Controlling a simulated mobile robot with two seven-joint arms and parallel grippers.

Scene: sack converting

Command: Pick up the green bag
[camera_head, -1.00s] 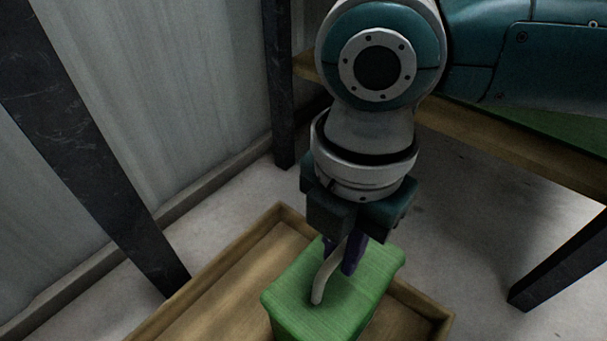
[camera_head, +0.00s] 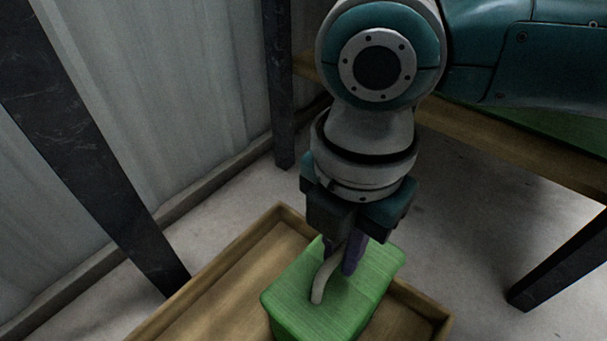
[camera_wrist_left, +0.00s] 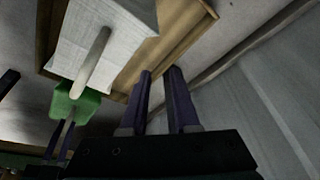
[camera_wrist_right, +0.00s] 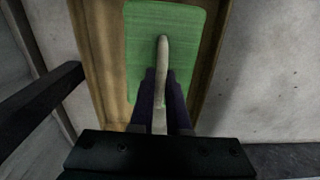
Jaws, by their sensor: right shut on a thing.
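The green bag (camera_head: 335,290) stands in a wooden tray (camera_head: 215,275) on the floor. A pale curved handle (camera_head: 325,275) rises from its top. My right gripper (camera_head: 345,255) comes down from above, its dark purple fingers shut on the handle. The right wrist view shows the handle (camera_wrist_right: 161,85) between the fingers, with the bag's flat green top (camera_wrist_right: 185,50) beyond. The left wrist view also shows the green bag (camera_wrist_left: 90,105) with the right fingers at its handle. My left gripper (camera_wrist_left: 160,72) is open and empty, apart from the bags; the head view does not show it.
A white bag (camera_wrist_left: 85,45) with a pale handle is in the tray in the left wrist view. A dark post (camera_head: 85,150) and a corrugated wall (camera_head: 180,90) stand at the left. A wood-edged table (camera_head: 520,145) with dark legs is at the right. Bare floor lies between.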

